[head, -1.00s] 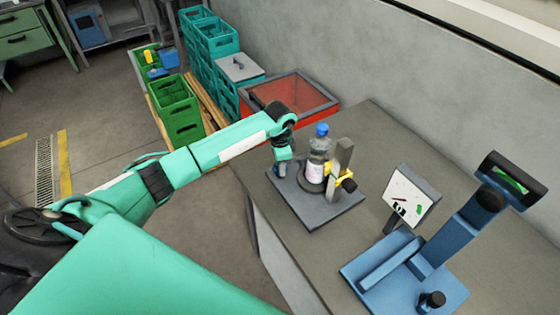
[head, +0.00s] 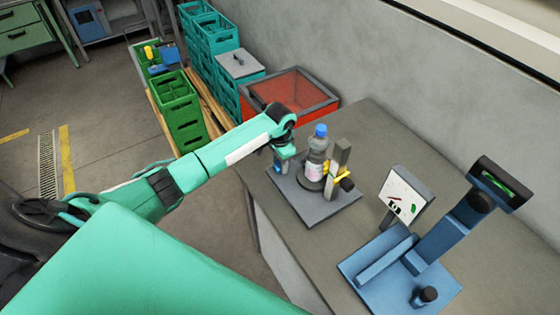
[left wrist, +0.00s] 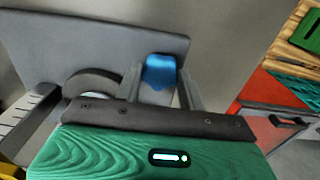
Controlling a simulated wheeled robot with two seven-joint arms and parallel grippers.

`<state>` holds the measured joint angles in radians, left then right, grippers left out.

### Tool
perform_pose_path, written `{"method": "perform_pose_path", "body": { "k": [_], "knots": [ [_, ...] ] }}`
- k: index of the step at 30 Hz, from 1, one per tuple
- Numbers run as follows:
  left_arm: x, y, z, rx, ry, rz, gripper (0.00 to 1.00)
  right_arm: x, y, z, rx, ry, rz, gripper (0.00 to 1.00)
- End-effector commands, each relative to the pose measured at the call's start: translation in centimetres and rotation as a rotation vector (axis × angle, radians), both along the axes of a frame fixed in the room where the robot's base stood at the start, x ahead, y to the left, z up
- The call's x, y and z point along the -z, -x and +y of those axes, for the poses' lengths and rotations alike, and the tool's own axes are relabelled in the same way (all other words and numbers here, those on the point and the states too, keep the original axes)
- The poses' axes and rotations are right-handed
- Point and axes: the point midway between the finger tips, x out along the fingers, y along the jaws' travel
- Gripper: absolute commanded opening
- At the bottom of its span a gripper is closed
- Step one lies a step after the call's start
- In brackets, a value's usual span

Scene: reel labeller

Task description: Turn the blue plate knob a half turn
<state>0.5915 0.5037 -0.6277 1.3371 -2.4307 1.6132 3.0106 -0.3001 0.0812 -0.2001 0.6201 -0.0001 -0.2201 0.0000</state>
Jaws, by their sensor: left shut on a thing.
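The blue plate knob (left wrist: 160,72) stands at the left side of the labeller's dark grey base plate (head: 318,213). My left gripper (head: 279,164) reaches down over it from the left. In the left wrist view its two fingers (left wrist: 160,86) stand on either side of the knob and are shut on it. In the head view fingers and wrist hide most of the knob. A clear bottle (head: 317,151) with a blue cap and pale label stands upright on the labeller's round plate, beside a grey post (head: 339,158). My right gripper is not in view.
A blue stand (head: 400,273) with a screen and a white panel (head: 405,193) stand to the right on the grey table. A red tray (head: 290,92) and teal crates (head: 215,45) are behind. The table's left edge runs close by the labeller.

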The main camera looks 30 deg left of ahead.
Motion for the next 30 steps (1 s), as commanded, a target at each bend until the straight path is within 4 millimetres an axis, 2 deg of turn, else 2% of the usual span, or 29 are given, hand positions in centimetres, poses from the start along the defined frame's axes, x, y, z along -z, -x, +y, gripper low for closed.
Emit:
{"method": "perform_pose_path", "body": {
  "k": [3,4,7,16,20,23,30],
  "knots": [
    [-0.1,-0.1,0.1,0.000,0.000,-0.004,0.17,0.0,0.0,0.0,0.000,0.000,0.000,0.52],
    [-0.1,-0.1,0.1,0.000,0.000,-0.004,0.42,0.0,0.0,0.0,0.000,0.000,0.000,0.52],
    [-0.1,-0.1,0.0,0.000,-0.001,-0.003,0.62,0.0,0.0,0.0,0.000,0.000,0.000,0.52],
    [-0.1,0.0,0.0,0.001,0.000,-0.001,0.62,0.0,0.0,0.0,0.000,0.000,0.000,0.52],
    [-1.0,-0.1,-0.1,0.002,0.002,-0.003,0.62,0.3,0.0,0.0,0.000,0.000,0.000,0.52],
    [-2.6,-0.1,0.0,0.002,0.002,-0.005,0.62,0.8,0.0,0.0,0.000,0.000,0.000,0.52],
    [-8.2,-0.1,-0.1,0.002,0.003,-0.007,0.62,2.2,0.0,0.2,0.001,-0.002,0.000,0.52]
  ]
}}
